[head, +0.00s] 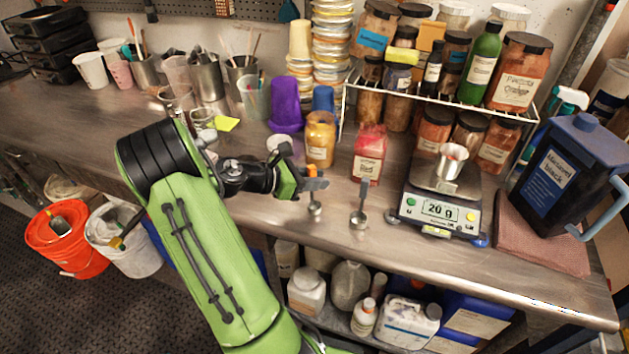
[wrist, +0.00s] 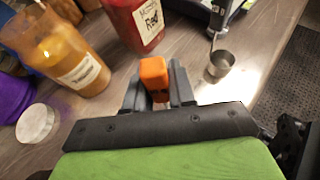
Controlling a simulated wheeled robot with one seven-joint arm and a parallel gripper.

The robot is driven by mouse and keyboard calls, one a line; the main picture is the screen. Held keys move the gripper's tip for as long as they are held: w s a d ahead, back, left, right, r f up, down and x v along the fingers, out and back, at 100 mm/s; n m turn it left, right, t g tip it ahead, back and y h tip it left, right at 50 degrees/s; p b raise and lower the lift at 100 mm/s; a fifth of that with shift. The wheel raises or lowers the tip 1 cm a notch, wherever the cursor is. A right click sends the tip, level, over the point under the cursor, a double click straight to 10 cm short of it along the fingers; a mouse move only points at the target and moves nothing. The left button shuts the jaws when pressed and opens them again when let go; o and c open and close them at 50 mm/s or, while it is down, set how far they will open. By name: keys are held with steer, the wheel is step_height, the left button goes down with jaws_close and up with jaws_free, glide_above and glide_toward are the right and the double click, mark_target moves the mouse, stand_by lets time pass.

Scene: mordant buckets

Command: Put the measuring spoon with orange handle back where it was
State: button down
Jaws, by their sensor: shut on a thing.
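The measuring spoon with the orange handle (head: 316,184) is in my gripper (head: 308,178), near the front edge of the counter. Its small metal bowl shows below the handle in the head view; I cannot tell whether it touches the counter. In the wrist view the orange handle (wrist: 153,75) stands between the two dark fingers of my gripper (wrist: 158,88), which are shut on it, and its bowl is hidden.
A yellow-orange jar (head: 320,140) and a red container (head: 369,155) stand behind my gripper. A white lid (wrist: 37,123) lies left of the jar. A scale (head: 438,207) reading 20 g holds a metal cup (head: 451,162). A black jug (head: 565,175) stands far right.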

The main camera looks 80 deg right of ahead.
steer(key=c, duration=1)
jaws_free()
steer(key=shift+f, duration=0.1)
steer(key=shift+o, duration=0.2)
